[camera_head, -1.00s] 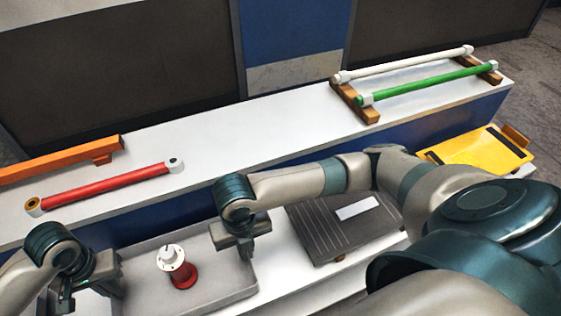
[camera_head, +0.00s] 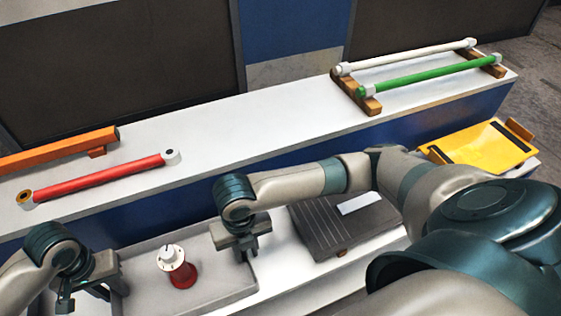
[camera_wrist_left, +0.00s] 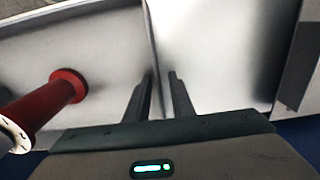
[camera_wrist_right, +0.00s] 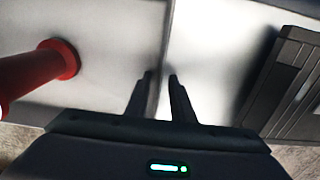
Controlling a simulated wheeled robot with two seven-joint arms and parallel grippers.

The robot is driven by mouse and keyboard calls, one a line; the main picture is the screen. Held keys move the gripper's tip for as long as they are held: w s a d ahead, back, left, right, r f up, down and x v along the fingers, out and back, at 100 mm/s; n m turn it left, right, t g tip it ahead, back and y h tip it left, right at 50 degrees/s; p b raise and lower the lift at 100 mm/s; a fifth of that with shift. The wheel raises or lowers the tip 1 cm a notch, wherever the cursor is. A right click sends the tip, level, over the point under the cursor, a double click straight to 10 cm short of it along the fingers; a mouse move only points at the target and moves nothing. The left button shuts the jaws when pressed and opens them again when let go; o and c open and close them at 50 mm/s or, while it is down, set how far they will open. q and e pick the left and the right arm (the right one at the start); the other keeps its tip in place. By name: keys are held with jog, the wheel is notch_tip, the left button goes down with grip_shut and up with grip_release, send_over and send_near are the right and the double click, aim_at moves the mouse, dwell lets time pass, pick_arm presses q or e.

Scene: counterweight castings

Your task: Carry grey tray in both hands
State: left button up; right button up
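The grey tray (camera_head: 220,278) sits on the lower white surface in the head view. A red spool with a white flanged top (camera_head: 177,266) stands inside it. My left gripper (camera_head: 112,292) is at the tray's left end and my right gripper (camera_head: 245,256) at its right end. In the left wrist view, the fingers (camera_wrist_left: 160,76) stand either side of a thin tray wall with a gap between them. In the right wrist view, the fingers (camera_wrist_right: 160,76) also straddle a wall, with space beside it. Both grippers look open; contact with the walls is unclear.
A dark ribbed case (camera_head: 330,228) lies right of the tray, near my right gripper. A yellow item (camera_head: 478,147) is further right. The raised shelf behind holds an orange beam (camera_head: 60,150), a red bar (camera_head: 95,178), and white (camera_head: 410,56) and green (camera_head: 430,76) rods on wooden supports.

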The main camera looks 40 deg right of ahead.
pick_arm(q)
notch_tip(320, 180, up, 12)
dwell(0.8)
pick_arm(e)
notch_tip(320, 180, up, 12)
dwell(0.9)
pick_arm(q)
jog(key=shift+s+f, duration=0.1)
dwell(0.5)
